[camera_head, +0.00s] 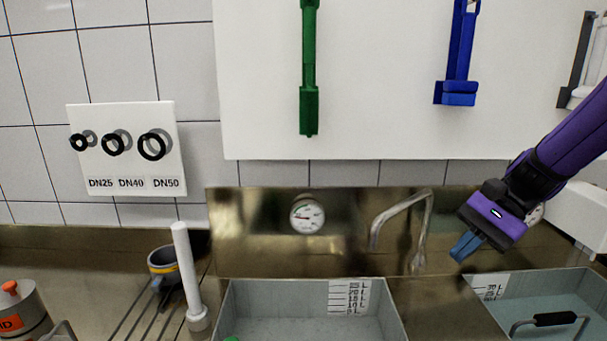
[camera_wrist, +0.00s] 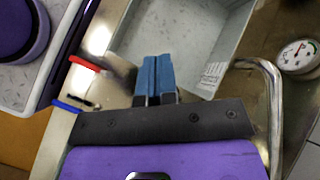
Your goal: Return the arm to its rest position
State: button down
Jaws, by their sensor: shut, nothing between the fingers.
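My gripper (camera_head: 464,248) is at the right in the head view, on the end of my purple arm, with its blue fingers pointing down and left. It is in the air in front of the metal backsplash, between the two grey basins. In the wrist view the blue fingers (camera_wrist: 155,78) lie side by side, shut, with nothing held between them. My arm comes in from the upper right edge of the head view.
A grey basin (camera_head: 240,299) stands at bottom centre, another basin (camera_head: 575,282) at the right. A bent metal tap (camera_head: 403,207) rises left of my gripper. A gauge (camera_head: 307,214) sits on the backsplash. Green (camera_head: 309,75) and blue (camera_head: 459,60) tools hang above. A white post (camera_head: 186,265) stands left.

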jog(key=s+d+r+n+t+h, duration=0.3)
jog(key=s+r+n+t+h, duration=0.4)
jog(key=s, duration=0.7)
notch_tip(320, 180, up, 3)
jog(key=shift+d+r+n+t+h, duration=0.2)
jog(key=shift+n+t+h, duration=0.1)
jog(key=shift+n+h, duration=0.8)
